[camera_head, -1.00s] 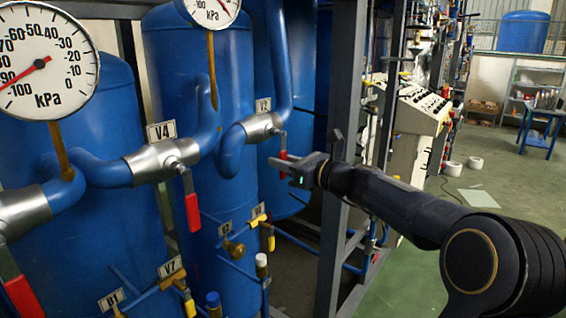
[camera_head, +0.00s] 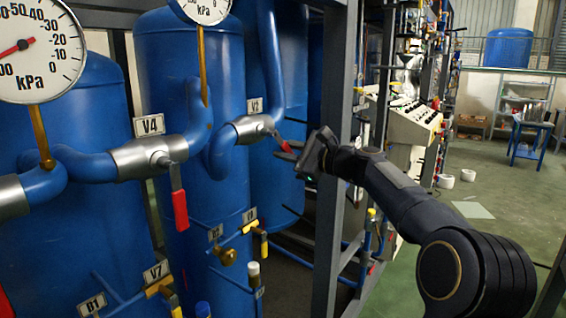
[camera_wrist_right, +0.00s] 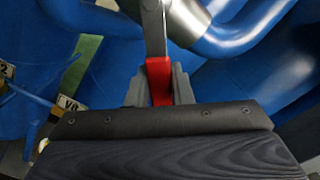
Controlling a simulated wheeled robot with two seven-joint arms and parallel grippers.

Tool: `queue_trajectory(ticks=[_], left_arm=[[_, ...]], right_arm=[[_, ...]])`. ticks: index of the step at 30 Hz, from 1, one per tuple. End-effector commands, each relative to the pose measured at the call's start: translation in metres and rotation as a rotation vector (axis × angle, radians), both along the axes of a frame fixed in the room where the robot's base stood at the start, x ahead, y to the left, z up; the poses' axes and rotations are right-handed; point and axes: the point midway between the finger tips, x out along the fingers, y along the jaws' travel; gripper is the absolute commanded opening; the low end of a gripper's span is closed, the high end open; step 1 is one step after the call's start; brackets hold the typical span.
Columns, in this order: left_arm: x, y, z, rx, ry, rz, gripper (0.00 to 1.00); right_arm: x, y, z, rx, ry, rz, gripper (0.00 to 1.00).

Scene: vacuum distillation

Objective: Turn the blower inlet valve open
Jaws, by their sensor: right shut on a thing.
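A silver valve (camera_head: 251,128) labelled V2 (camera_head: 255,106) sits on a blue pipe at the middle tank. Its lever has a red handle (camera_head: 283,143), which slants down to the right. My right gripper (camera_head: 288,151) reaches in from the right and is shut on this handle. In the right wrist view, the red handle (camera_wrist_right: 159,72) lies between the two grey fingers of the right gripper (camera_wrist_right: 158,88), and its metal lever runs up to the valve. The lower part of the handle is hidden by the gripper. My left gripper is not in view.
Valve V4 (camera_head: 150,155) with a hanging red handle (camera_head: 180,209) is to the left. Smaller valves with yellow handles are below. A dark frame post (camera_head: 336,215) stands close to my right arm. Open green floor (camera_head: 515,220) lies at the right.

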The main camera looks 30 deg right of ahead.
Motion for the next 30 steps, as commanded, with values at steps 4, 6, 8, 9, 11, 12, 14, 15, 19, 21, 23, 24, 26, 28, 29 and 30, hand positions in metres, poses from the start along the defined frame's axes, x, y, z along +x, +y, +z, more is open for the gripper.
queue_trajectory(ticks=[4,6,8,9,11,12,14,15,19,21,23,24,26,28,29,30], left_arm=[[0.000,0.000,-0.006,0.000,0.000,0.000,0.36],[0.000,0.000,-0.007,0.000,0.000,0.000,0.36],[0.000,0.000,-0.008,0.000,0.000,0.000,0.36],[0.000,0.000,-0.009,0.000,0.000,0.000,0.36],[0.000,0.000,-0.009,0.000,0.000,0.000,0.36],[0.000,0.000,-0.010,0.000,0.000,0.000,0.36],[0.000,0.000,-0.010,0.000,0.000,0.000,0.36],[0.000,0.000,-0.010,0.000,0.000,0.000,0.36],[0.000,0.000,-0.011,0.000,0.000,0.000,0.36],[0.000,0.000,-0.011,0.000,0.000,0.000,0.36],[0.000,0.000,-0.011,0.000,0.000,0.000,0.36],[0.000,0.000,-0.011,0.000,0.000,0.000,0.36],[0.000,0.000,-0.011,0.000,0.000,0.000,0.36],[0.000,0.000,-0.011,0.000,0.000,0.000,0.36],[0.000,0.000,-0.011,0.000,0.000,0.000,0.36],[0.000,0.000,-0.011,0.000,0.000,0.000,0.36]], right_arm=[[0.003,-0.007,0.006,-0.131,-0.054,0.000,0.00],[0.004,-0.009,0.009,-0.193,-0.079,-0.001,0.00],[0.005,-0.012,0.013,-0.245,-0.099,-0.001,0.00],[0.005,-0.013,0.015,-0.281,-0.114,-0.001,0.00],[0.006,-0.014,0.019,-0.330,-0.135,0.000,0.00],[0.006,-0.015,0.021,-0.363,-0.149,0.001,0.00],[0.007,-0.016,0.024,-0.411,-0.168,0.000,0.00],[0.007,-0.017,0.026,-0.440,-0.180,0.000,0.00],[0.008,-0.019,0.032,-0.526,-0.215,0.001,0.00],[0.008,-0.019,0.036,-0.565,-0.232,0.000,0.00],[0.008,-0.020,0.038,-0.595,-0.244,0.001,0.00],[0.008,-0.020,0.039,-0.613,-0.250,0.000,0.00],[0.008,-0.020,0.041,-0.636,-0.260,0.001,0.00],[0.008,-0.020,0.042,-0.656,-0.269,0.001,0.00],[0.008,-0.020,0.043,-0.664,-0.273,0.001,0.00],[0.008,-0.020,0.044,-0.672,-0.276,0.001,0.00]])
